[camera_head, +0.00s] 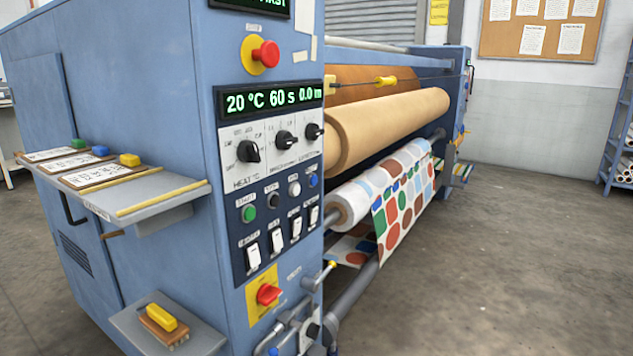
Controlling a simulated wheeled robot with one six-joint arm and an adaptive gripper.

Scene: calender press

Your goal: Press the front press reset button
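The blue calender press (170,170) fills the left and middle of the head view. Its front control panel (258,215) has a row of round push buttons: a green button (248,213), a black button (273,200), a white button (294,188) and a blue button (313,180). Small labels sit above them; most are too small to read, so I cannot tell by label which one is reset. A red mushroom button (266,54) on a yellow base is higher up. My gripper is not in view.
A green-lit display (272,97) reads 20 °C, 60 s and 0.0 m. Black knobs (248,151) and white rocker switches (253,257) flank the buttons. A side shelf (150,205) and lower shelf (200,340) stick out left. Floor (500,270) at right is clear.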

